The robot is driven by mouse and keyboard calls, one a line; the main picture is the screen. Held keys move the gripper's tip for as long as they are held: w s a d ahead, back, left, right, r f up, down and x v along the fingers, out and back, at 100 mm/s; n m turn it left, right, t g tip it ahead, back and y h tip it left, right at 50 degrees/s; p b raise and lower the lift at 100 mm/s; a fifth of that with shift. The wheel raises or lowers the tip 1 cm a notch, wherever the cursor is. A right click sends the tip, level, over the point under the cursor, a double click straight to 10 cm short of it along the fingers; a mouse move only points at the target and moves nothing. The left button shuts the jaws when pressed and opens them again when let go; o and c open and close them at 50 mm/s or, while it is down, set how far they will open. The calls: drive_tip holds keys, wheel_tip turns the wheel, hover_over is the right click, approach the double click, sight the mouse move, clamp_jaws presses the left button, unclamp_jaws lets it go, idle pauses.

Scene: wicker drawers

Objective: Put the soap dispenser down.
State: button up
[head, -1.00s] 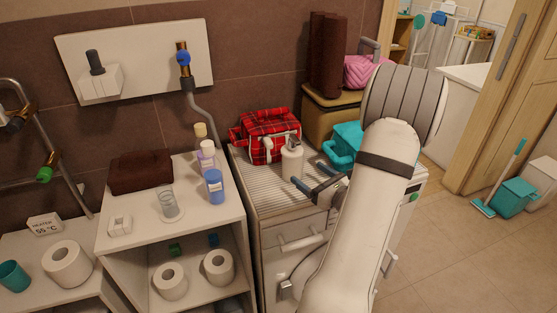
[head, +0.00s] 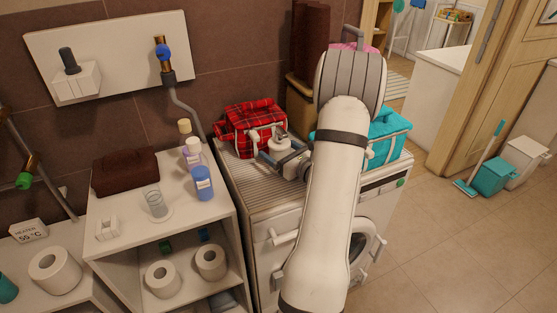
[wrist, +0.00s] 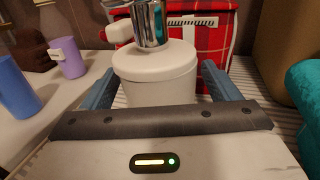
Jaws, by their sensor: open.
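The soap dispenser (head: 281,143) is a white, rounded bottle with a metal pump neck. It stands upright on the ridged top (head: 250,178) of the white washing machine, in front of the red plaid bag (head: 252,128). In the wrist view the soap dispenser (wrist: 156,75) fills the middle, its metal pump cut off by the top edge. My gripper (head: 279,156) is open, with one blue-grey finger on each side of the bottle. In the wrist view my gripper (wrist: 158,85) shows small gaps beside the bottle. The bottle's base is hidden behind my gripper's front edge.
A teal bag (head: 388,135) lies right of my arm. A white shelf (head: 125,232) at the left holds a blue bottle (head: 202,184), a glass (head: 155,202) and a dark brown folded towel (head: 124,171). The ridged top left of the dispenser is clear.

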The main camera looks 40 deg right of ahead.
drive_tip(key=c, duration=1.3)
drive_tip(key=shift+o, duration=0.2)
drive_tip(key=shift+r, duration=0.2)
